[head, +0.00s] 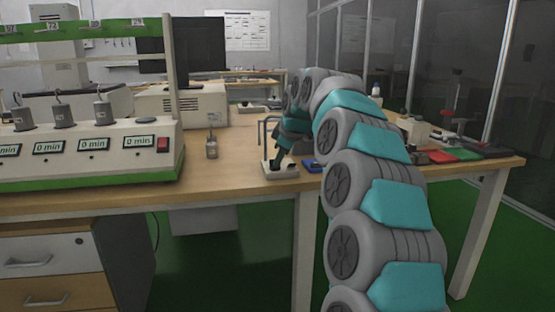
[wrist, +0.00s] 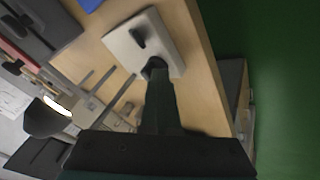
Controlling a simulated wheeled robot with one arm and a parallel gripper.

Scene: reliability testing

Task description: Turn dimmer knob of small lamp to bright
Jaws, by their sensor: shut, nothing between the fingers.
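A small white box (head: 289,172) sits near the table's front edge, and it also shows in the wrist view (wrist: 170,38). On its top is a dark raised control (wrist: 138,38). A second dark round part, seemingly the knob (wrist: 154,64), is at my fingertips and partly hidden by them. My gripper (head: 277,163) points down at the box; in the wrist view its fingers (wrist: 156,76) are shut together with nothing held. I cannot tell whether they touch the knob. A dark lamp shade with a glowing opening (wrist: 57,105) shows at the left of the wrist view.
A beige device with timer displays (head: 120,152) fills the table's left side. A blue item (head: 313,166) lies right beside the white box. Red and green items (head: 462,154) lie at the right end.

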